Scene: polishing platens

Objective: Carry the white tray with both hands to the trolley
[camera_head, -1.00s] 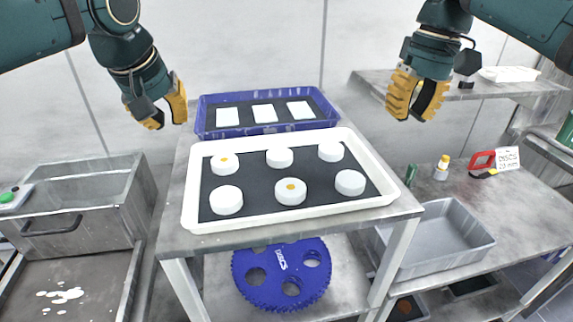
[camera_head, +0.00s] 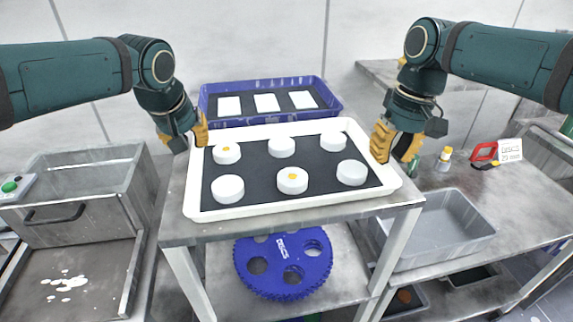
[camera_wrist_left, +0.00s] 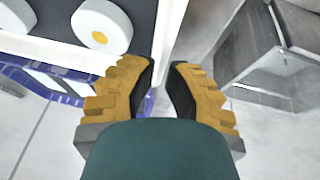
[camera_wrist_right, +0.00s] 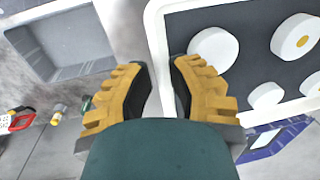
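The white tray (camera_head: 296,207) lies on a small grey table, with a dark mat and several white discs (camera_head: 292,181) on it; some discs have a yellow dot. My left gripper (camera_head: 190,142) is open at the tray's left rim. In the left wrist view the rim (camera_wrist_left: 168,35) lies ahead of the open fingers (camera_wrist_left: 162,85). My right gripper (camera_head: 392,150) is open at the right rim. In the right wrist view the rim (camera_wrist_right: 156,40) reaches the gap between the open fingers (camera_wrist_right: 163,82). I cannot tell whether the fingers touch the rim. No trolley is clearly identifiable.
A blue tray (camera_head: 262,119) with white squares stands behind the white tray. A grey bin (camera_head: 440,232) and a side bench (camera_head: 520,190) are at right. A metal sink unit (camera_head: 85,200) is at left. A blue gear-like disc (camera_head: 283,265) is on the lower shelf.

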